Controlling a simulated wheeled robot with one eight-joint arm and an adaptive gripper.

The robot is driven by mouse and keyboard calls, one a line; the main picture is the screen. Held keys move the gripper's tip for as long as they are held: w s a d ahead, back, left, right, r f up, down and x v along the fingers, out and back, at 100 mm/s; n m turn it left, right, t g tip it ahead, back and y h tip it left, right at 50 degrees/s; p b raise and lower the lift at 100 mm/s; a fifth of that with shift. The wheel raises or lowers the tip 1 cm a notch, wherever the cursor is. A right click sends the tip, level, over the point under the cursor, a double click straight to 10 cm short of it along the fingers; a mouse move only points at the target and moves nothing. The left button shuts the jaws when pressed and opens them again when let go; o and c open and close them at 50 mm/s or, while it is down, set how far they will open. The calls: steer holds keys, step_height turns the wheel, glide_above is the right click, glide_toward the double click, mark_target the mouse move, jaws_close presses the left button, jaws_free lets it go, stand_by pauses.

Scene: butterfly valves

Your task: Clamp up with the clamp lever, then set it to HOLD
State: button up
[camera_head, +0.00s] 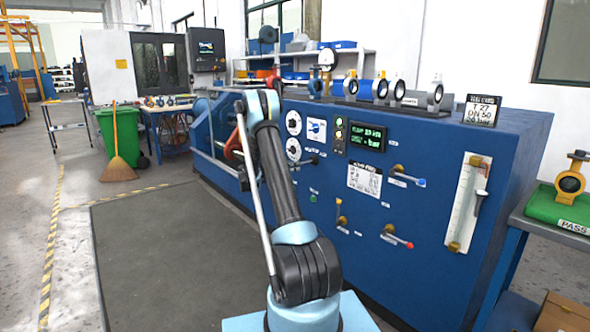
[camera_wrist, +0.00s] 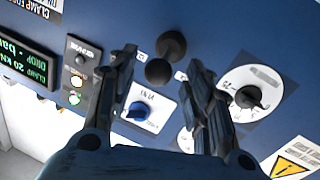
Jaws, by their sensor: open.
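A black lever with a round knob (camera_wrist: 159,71), which I take to be the clamp lever, points out from the blue panel in the wrist view. Its dark round mount (camera_wrist: 171,45) shows just above the knob. In the head view a black lever (camera_head: 305,161) sits below the gauges. My gripper (camera_wrist: 162,82) is open, with one dark finger on each side of the knob. No grip on it shows, and I cannot tell the depth gap. The lever's label is too small to read. In the head view my gripper is hidden behind my arm.
A blue selector knob (camera_wrist: 141,112) on a white plate lies between my fingers, lower in the wrist view. A dial gauge (camera_wrist: 250,95) is right of them. The green display (camera_wrist: 22,62) reads CLAMP 20 KN. Other levers (camera_head: 397,237) stick out of the panel.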

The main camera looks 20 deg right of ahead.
steer(key=s+a, duration=0.1)
steer(key=a, duration=0.8)
steer(key=shift+s, duration=0.35)
steer(key=shift+a, duration=0.1)
steer(key=s+d+r+n+y, duration=0.35)
steer(key=s+r, duration=0.55)
steer(key=s, duration=0.3)
steer(key=s+a+r+n+g+y, duration=0.1)
steer(key=s+n+y, duration=0.1)
steer(key=s, duration=0.6)
steer(key=s+a+r+n+y, duration=0.1)
steer(key=s+r+n+y, duration=0.15)
steer(key=s, duration=0.55)
steer(key=s+a+f+n+y, duration=0.2)
steer(key=s+a+f+y, duration=0.1)
steer(key=s, duration=0.8)
steer(key=s+a+f+n+y, duration=0.2)
steer(key=s+a+f, duration=0.3)
steer(key=s, duration=0.6)
steer(key=s+a+f+n+y, duration=0.1)
steer(key=s+a+f+y, duration=0.3)
steer(key=s, duration=0.7)
steer(key=shift+a+f+n+y, duration=0.3)
steer(key=shift+a+f+n, duration=0.15)
steer(key=shift+f, duration=0.3)
